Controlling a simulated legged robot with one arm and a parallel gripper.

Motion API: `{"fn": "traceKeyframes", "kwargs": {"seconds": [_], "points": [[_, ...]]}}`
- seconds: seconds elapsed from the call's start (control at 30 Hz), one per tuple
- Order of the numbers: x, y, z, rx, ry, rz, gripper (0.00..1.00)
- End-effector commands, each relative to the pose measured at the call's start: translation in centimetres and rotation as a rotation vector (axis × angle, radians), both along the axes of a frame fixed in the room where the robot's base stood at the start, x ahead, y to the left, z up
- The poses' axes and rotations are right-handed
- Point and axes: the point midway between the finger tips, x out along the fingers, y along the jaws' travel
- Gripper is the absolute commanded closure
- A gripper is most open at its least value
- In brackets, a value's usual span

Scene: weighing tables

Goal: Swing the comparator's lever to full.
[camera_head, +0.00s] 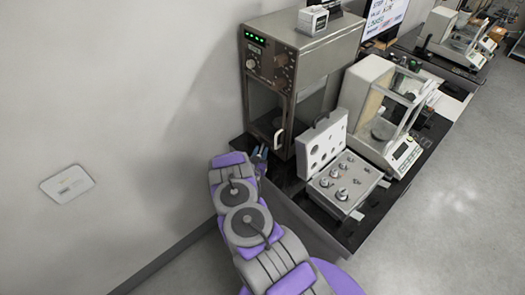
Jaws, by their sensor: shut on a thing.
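The comparator (301,60) is a tall brown-grey metal cabinet at the table's left end, against the wall. It has a row of green lights, dials on its upper front and a glass-fronted chamber below. A pale upright handle (279,138) shows low on its front. My gripper (261,154) is at the cabinet's lower left front, just left of that handle. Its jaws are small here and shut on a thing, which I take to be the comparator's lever. The lever itself is hidden by the fingers, so its angle cannot be told.
An open case of weights (344,181) stands right of my gripper, its perforated lid (321,143) upright. A glass-sided balance (381,108) stands beyond it on the dark table (349,238). The wall (130,120) is close on the left. Open floor (455,210) lies to the right.

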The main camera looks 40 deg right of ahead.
Motion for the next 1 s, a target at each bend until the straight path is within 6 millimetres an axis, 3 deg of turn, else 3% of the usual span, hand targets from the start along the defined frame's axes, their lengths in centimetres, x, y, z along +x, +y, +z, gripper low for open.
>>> {"fn": "traceKeyframes", "kwargs": {"seconds": [0.67, 0.7, 0.9, 1.0], "points": [[0.01, -0.04, -0.03, -0.001, -0.001, 0.067, 1.00], [0.01, -0.04, -0.03, -0.001, -0.001, 0.067, 0.63], [-0.01, -0.04, 0.03, -0.001, -0.001, 0.067, 0.44], [-0.01, -0.03, 0.04, -0.002, -0.003, 0.067, 0.43]]}}
